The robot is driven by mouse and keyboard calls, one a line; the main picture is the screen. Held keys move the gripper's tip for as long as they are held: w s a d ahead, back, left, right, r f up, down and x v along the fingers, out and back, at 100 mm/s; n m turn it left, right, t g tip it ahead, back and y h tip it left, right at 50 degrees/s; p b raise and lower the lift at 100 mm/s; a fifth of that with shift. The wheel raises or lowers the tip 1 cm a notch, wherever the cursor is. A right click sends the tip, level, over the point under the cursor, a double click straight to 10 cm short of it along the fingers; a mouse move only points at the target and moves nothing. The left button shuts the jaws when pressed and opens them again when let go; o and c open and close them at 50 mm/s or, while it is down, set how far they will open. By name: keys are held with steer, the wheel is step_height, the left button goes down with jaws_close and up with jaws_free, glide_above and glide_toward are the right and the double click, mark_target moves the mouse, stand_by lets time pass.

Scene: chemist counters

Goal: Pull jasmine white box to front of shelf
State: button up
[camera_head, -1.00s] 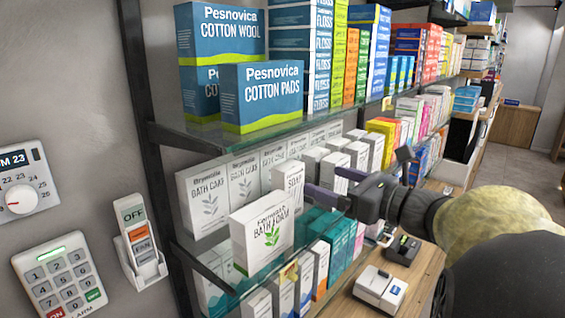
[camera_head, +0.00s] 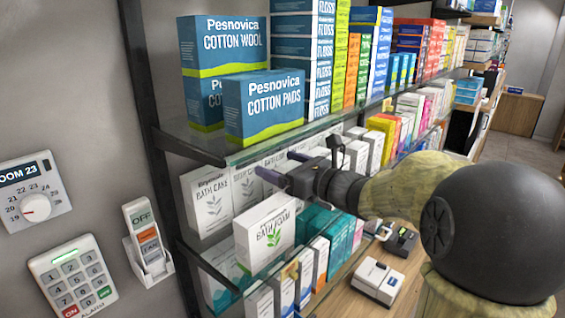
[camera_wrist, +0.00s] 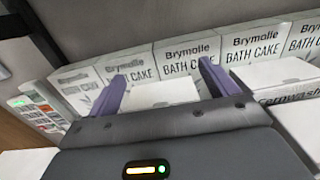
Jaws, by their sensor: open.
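My gripper (camera_head: 283,167) is open over the middle shelf, its two purple fingers reaching in towards the back row. In the wrist view the gripper (camera_wrist: 162,72) has its fingers either side of a plain white box top (camera_wrist: 160,94), with no sign of a grip. I cannot read the name jasmine on any box, so I cannot tell for sure that this is the jasmine white box. Behind it stands a row of white Brymolle Bath Cake boxes (camera_wrist: 187,60). In the head view, my gripper hides the boxes behind and below it.
The upper glass shelf (camera_head: 190,145) with cotton boxes (camera_head: 263,104) is close above my gripper. More white boxes (camera_wrist: 275,73) stand to the right in the wrist view.

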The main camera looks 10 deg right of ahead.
steer(key=c, duration=1.1)
steer(key=shift+d, duration=0.1)
steer(key=shift+s+d+f, duration=0.1)
steer(key=shift+s+d, duration=0.2)
steer(key=shift+d, duration=0.1)
steer(key=v, duration=0.4)
steer(key=shift+s, duration=0.25)
steer(key=o, duration=1.1)
